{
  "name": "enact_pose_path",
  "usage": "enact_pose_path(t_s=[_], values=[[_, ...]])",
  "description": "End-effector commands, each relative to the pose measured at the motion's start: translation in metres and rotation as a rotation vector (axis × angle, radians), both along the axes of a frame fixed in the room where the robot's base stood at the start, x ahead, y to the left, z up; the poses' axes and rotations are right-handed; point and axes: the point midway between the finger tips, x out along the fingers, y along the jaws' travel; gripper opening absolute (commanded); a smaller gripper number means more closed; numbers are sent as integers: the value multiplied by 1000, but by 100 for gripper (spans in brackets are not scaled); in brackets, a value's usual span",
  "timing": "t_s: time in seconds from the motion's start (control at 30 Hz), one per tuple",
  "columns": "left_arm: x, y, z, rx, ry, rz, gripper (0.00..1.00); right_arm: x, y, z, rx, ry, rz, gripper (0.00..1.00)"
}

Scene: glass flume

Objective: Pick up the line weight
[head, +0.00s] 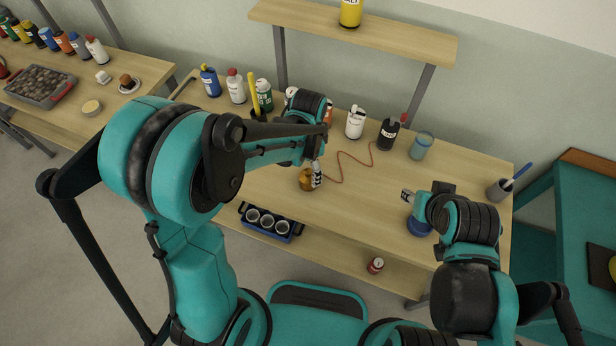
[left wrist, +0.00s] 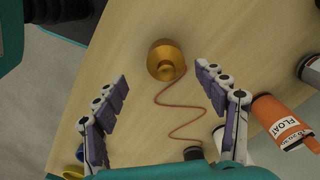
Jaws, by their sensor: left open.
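The line weight (head: 307,181) is a small brass-coloured round piece on the wooden workbench, with a thin reddish-brown cord (head: 352,165) running from it in a zigzag. In the left wrist view the weight (left wrist: 165,60) sits just beyond the fingertips, centred between them. My left gripper (head: 317,172) is over the bench beside the weight and partly hides it; in the left wrist view its two fingers (left wrist: 165,88) are spread apart with nothing between them but bench and cord. My right gripper (head: 407,196) is at the right of the bench, its fingers too small to read.
Several bottles line the back of the bench, including a white one (head: 355,122) and a black one (head: 388,133). A red can (head: 375,265) sits lower.

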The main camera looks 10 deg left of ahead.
Motion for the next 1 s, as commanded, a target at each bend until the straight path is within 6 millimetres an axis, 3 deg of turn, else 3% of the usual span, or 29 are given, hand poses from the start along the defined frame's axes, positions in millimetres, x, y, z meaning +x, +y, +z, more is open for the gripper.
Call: enact_pose_path(t_s=[0.43, 0.67, 0.7, 0.77, 0.93, 1.0], values=[[8, 2, -58, 0, -1, 4, 72, 0, 0, -24, 0, 0, 0, 40], [8, 2, -61, 0, -2, 4, 72, 0, 0, -24, 0, 0, 0, 40], [8, 2, -61, 0, -2, 4, 69, 0, 0, -24, 0, 0, 0, 40], [8, 2, -61, 0, -2, 4, 53, 0, 0, -23, 0, 0, 0, 40], [8, 2, -61, 0, -2, 4, 9, 0, 0, -23, 0, 0, 0, 40], [8, 2, -61, 0, -2, 4, 7, 0, 0, -24, 0, 0, 0, 40]])
